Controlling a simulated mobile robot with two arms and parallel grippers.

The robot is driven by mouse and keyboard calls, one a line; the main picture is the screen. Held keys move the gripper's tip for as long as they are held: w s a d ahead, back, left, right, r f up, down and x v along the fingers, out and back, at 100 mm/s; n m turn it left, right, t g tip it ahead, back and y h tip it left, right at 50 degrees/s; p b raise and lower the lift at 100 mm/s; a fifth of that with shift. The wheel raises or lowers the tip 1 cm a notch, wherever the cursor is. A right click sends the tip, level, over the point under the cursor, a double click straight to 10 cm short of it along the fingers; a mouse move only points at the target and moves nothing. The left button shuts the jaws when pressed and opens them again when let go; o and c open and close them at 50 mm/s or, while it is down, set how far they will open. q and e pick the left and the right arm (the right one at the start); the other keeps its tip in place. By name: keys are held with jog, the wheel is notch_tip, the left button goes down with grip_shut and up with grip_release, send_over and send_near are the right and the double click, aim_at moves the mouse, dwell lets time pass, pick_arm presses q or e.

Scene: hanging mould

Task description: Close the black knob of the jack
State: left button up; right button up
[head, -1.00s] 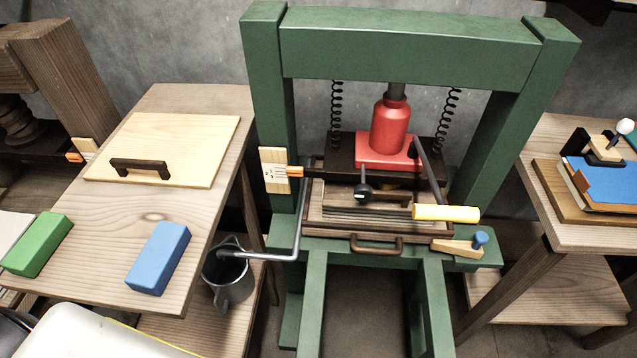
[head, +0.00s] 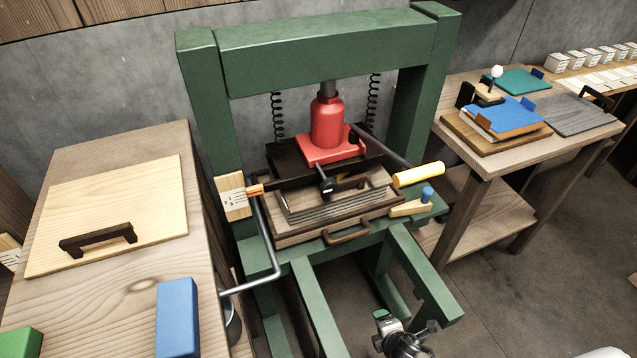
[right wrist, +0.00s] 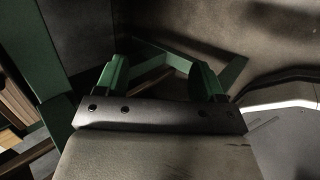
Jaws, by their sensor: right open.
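The red jack (head: 327,125) stands upright on the dark plate inside the green press frame. Its black knob (head: 327,187) sticks out at the front, below the red base, on a short dark stem. I cannot tell from its look whether the knob is open or closed. My right gripper (head: 406,322) is low at the bottom of the head view, in front of the press and well away from the knob. In the right wrist view the right gripper (right wrist: 160,75) has its two fingers apart with nothing between them. My left gripper is not in view.
A lever with a yellow handle (head: 418,174) reaches out to the jack's right. A bent metal rod (head: 270,245) stands at the press's left. The green frame (head: 335,48) encloses the jack. A wooden table with a blue block (head: 178,318) is at left; open floor lies right.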

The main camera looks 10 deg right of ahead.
jog(key=w+a+r+n+t, duration=0.1)
jog(key=w+r+n+t, duration=0.1)
jog(key=w+r+n, duration=0.4)
jog(key=n+t+y, duration=0.5)
jog(key=n+t, duration=0.2)
jog(key=n, duration=0.8)
send_near(331, 190)
jog(key=w, duration=0.2)
jog(key=x, duration=1)
jog(key=shift+w+a, duration=0.3)
jog(key=shift+r, duration=0.1)
jog(key=shift+c, duration=0.2)
jog(key=c, duration=0.9)
